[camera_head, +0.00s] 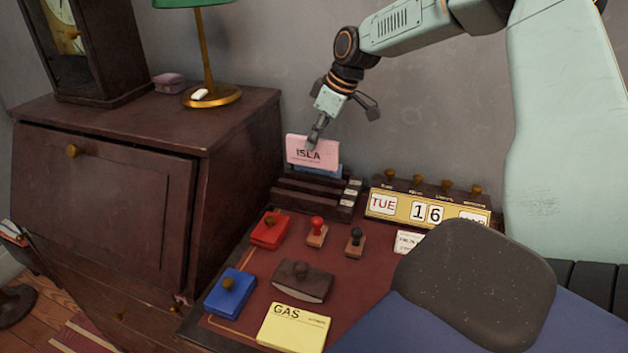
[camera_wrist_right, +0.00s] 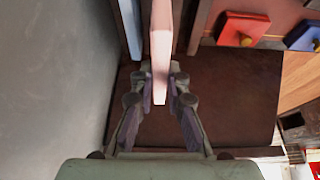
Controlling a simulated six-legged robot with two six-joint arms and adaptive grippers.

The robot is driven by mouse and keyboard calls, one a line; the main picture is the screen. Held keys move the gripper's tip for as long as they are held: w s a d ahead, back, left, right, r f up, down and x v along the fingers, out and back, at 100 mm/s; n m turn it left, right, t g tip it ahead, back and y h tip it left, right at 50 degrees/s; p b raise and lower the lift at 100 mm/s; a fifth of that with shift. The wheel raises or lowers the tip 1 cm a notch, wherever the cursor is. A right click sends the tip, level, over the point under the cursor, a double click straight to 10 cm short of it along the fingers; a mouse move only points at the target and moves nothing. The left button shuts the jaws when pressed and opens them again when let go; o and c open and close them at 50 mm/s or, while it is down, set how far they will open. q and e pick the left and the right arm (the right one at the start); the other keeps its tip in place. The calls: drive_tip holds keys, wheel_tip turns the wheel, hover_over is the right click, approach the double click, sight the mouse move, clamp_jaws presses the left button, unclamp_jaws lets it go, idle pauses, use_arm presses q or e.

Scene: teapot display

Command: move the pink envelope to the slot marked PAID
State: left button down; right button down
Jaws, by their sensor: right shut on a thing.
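The pink envelope (camera_head: 311,153), marked ISLA, is upright above the dark letter rack (camera_head: 304,203). My right gripper (camera_head: 316,137) is shut on it. In the right wrist view the envelope (camera_wrist_right: 160,45) shows edge-on between the fingers (camera_wrist_right: 161,88). A blue envelope (camera_head: 325,174) sits in the rack, partly hidden behind the pink one; its edge also shows left of the pink one in the wrist view (camera_wrist_right: 131,28). The rack's small labels (camera_head: 350,193) at its right end are too small to read. My left gripper is not in view.
A yellow calendar (camera_head: 410,209) stands right of the rack. A red stamp pad (camera_head: 269,231), two stamps (camera_head: 317,233), a blue pad (camera_head: 229,294), a blotter (camera_head: 302,283) and a yellow GAS envelope (camera_head: 296,328) lie in front. A dark cabinet (camera_head: 105,190) stands left.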

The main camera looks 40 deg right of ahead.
sight(316, 166)
wheel_tip(316, 166, down, 5)
drive_tip(key=shift+f+b, duration=0.15)
drive_tip(key=shift+b, duration=0.5)
wheel_tip(316, 166, down, 3)
drive_tip(key=shift+r+b, duration=0.1)
drive_tip(key=shift+b, duration=0.45)
drive_tip(key=c, duration=1.6)
unclamp_jaws()
drive_tip(key=shift+c, duration=0.2)
drive_tip(key=shift+f, duration=0.2)
drive_tip(key=shift+r, duration=0.1)
